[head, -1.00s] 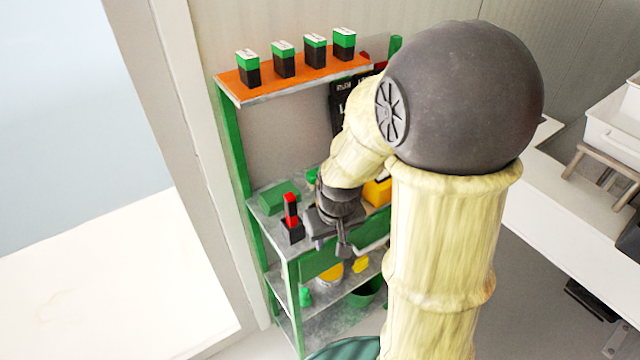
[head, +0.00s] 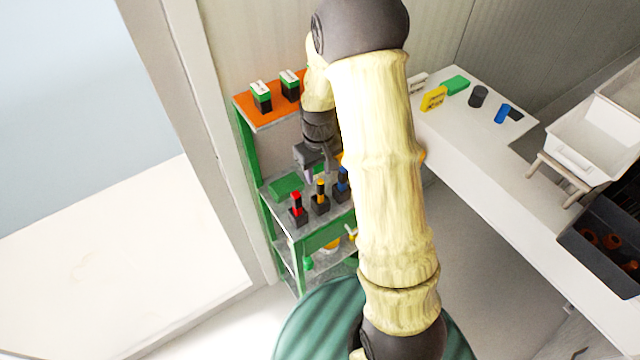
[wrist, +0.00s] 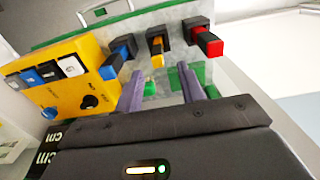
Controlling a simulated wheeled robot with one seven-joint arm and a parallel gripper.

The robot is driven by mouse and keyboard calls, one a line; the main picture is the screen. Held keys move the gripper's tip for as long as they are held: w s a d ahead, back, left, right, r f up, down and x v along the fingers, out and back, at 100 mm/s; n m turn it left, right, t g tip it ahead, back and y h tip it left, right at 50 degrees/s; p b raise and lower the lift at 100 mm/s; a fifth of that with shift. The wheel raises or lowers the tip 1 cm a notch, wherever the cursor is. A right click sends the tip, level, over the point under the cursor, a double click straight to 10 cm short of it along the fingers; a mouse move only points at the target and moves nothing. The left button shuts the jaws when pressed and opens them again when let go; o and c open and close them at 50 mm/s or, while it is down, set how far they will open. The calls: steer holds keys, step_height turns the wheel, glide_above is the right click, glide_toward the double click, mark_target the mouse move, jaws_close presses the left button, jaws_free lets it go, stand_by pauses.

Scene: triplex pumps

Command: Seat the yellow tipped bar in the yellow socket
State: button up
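The yellow tipped bar (head: 320,187) stands upright in the black socket block (head: 320,205), in the middle of a row of three on the grey shelf. In the wrist view the yellow tipped bar (wrist: 157,60) also shows in its black block (wrist: 160,37). I cannot tell how deep it sits, and no yellow marking shows on the block. My gripper (head: 318,172) is above and behind the row, clear of the bar. In the wrist view the two purple fingers of my gripper (wrist: 161,88) are apart with nothing held between them.
A red bar (head: 296,200) and a blue bar (head: 343,180) stand in blocks on either side. A green box (head: 286,187) lies at the left. A yellow switch box (wrist: 55,75) is close beside my fingers. Black and green blocks (head: 261,97) stand on the orange shelf above.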

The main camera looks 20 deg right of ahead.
mark_target(320, 188)
steer(key=shift+w, duration=0.1)
stand_by(0.3)
steer(key=shift+s+f+p, duration=0.2)
steer(key=shift+f+p, duration=0.15)
steer(key=shift+f, duration=0.7)
steer(key=shift+s+d+f+p, duration=0.1)
steer(key=shift+f+p, duration=0.5)
steer(key=shift+f, duration=0.55)
steer(key=shift+s+d+f+p, duration=0.1)
steer(key=shift+f+p, duration=0.5)
steer(key=shift+f, duration=0.5)
steer(key=shift+w+f, duration=0.1)
steer(key=shift+f, duration=0.3)
steer(key=shift+c, duration=0.2)
jaws_close()
